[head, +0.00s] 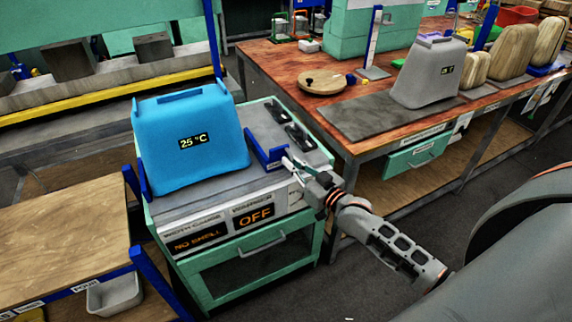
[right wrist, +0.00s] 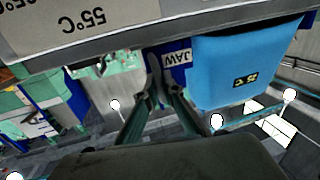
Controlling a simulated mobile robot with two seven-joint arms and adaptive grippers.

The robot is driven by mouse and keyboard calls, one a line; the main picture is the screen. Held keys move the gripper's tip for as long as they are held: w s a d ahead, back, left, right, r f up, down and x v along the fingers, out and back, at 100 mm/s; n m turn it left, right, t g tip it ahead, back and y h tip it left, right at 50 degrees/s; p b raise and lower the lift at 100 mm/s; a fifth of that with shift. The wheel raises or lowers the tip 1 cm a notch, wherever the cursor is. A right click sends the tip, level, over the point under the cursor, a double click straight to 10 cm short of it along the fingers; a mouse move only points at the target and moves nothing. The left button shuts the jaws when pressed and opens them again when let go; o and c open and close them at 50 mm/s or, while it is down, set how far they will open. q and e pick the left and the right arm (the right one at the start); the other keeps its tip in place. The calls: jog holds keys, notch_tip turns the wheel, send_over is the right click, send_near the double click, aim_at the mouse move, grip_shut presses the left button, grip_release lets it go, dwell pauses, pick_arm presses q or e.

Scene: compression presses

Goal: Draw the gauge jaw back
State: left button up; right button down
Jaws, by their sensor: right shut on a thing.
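The gauge jaw (head: 264,152) is a blue upright bracket on the top of the green gauge cabinet, to the right of the blue shell (head: 188,150). The jaw stands apart from the shell by a strip of bare grey top. My right gripper (head: 292,165) reaches in from the right and is shut on the jaw at its outer side. In the right wrist view the gripper fingers (right wrist: 158,88) meet the jaw beside its JAW label (right wrist: 175,58). The exact contact is partly hidden. The shell's display reads 25 °C. My left gripper is not in view.
The cabinet's front displays (head: 196,244) read NO SHELL and OFF. A second blue bracket (head: 142,180) stands at the shell's left. A wooden workbench (head: 290,62) with a grey shell (head: 430,73) lies to the right. A wooden table (head: 70,225) is at the left.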

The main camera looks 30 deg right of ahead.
jog(key=d, duration=0.7)
jog(key=c, duration=2.2)
grip_release()
jog(key=shift+d, duration=0.15)
jog(key=shift+s, duration=0.25)
jog(key=s, duration=0.3)
jog(key=s+d, duration=0.1)
jog(key=s, duration=0.3)
jog(key=s+d, duration=0.1)
jog(key=s, duration=0.3)
jog(key=shift+s, duration=0.15)
